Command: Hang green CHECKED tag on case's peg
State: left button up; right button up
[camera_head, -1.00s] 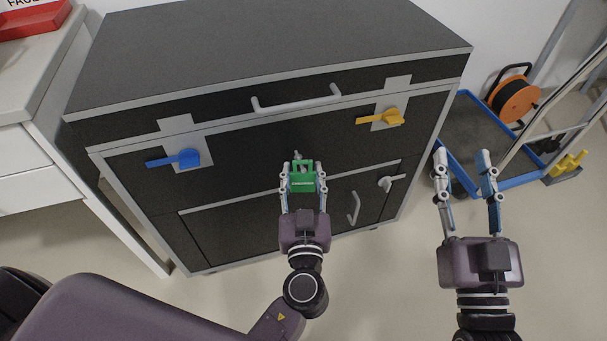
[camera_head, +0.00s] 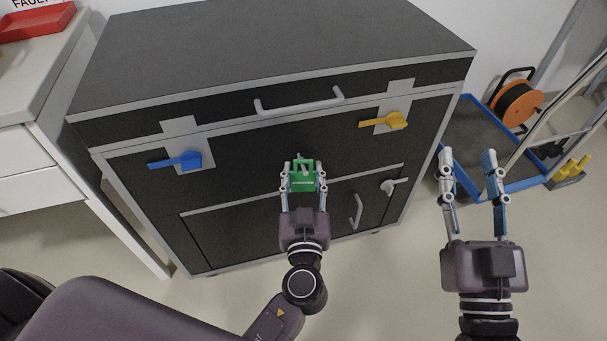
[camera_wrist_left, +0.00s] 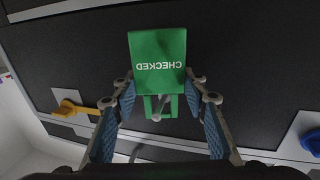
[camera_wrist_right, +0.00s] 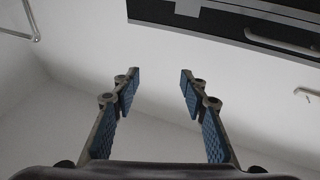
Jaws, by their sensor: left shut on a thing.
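The green CHECKED tag (camera_head: 303,184) is held by my left gripper (camera_head: 303,178) in front of the case's dark front face. In the left wrist view the tag (camera_wrist_left: 157,50) appears with its lettering upside down, and its open loop lies between the fingers. The case's grey peg (camera_head: 304,167) shows at the loop's opening. The peg (camera_wrist_left: 158,107) also shows there in the left wrist view. I cannot tell how far it passes through. My right gripper (camera_head: 467,158) is open and empty, to the right of the case (camera_head: 270,45).
The case front has a blue latch (camera_head: 188,160), a yellow latch (camera_head: 395,121) and a grey handle (camera_head: 300,101). A blue-edged trolley (camera_head: 520,186) with an orange cable reel (camera_head: 517,103) stands at the right. A white cabinet (camera_head: 35,110) stands at the left.

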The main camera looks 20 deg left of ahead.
pick_arm(q)
jog(key=shift+w+a+f, duration=0.1)
jog(key=shift+a, duration=0.05)
jog(key=shift+w+f+b, duration=0.1)
jog(key=shift+f+b, duration=0.05)
jog(key=shift+b, duration=0.55)
pick_arm(e)
jog(key=s+r+t+y, duration=0.2)
jog(key=s+r+t, duration=0.2)
jog(key=r, duration=0.3)
jog(key=shift+s, duration=0.15)
jog(key=shift+f, duration=0.2)
pick_arm(q)
jog(key=o, duration=1.1)
jog(key=shift+w+f, duration=0.2)
jog(key=shift+c, duration=0.2)
jog(key=shift+s+r, duration=0.1)
jog(key=shift+s, duration=0.05)
jog(key=v, duration=1.2)
pick_arm(e)
jog(key=shift+w, duration=0.2)
